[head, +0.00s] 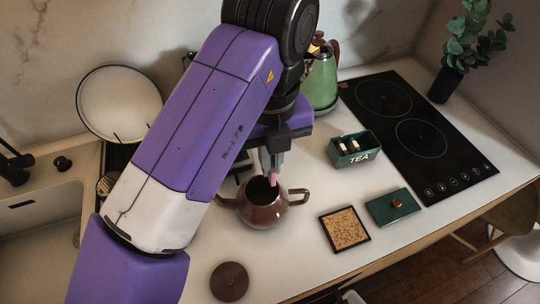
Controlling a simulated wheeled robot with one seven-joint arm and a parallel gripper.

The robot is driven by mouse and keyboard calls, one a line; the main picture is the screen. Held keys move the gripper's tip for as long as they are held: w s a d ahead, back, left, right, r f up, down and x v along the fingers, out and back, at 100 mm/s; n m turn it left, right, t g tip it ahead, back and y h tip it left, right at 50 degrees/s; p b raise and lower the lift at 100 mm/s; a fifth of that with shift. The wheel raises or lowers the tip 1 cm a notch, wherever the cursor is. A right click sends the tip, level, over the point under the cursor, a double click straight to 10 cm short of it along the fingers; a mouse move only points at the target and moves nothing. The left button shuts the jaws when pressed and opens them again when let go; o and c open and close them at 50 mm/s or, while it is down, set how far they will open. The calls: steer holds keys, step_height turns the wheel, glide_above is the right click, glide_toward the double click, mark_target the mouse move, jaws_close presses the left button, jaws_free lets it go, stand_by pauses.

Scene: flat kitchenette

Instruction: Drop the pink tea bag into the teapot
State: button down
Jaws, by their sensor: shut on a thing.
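The brown teapot (264,215) stands on the counter with its top open and dark inside. Its round brown lid (229,281) lies on the counter in front of it. My gripper (272,174) points down just above the teapot's opening. It is shut on the pink tea bag (273,180), of which only a small pink part shows between the fingertips. The bag is over or at the opening; its exact height is hard to tell. My arm hides part of the counter behind the teapot.
A green TEA box (354,150) holds several packets, with its green lid (393,207) in front. A cork mat (345,229) lies right of the teapot. A green kettle (321,82), black cooktop (415,130), plant (466,50) and sink (40,225) stand around.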

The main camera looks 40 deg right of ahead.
steer(key=shift+f+b, duration=0.3)
steer(key=shift+f, duration=0.45)
steer(key=c, duration=1.5)
jaws_free()
steer(key=shift+r, duration=0.15)
step_height(320, 180, up, 8)
steer(key=shift+f, duration=0.2)
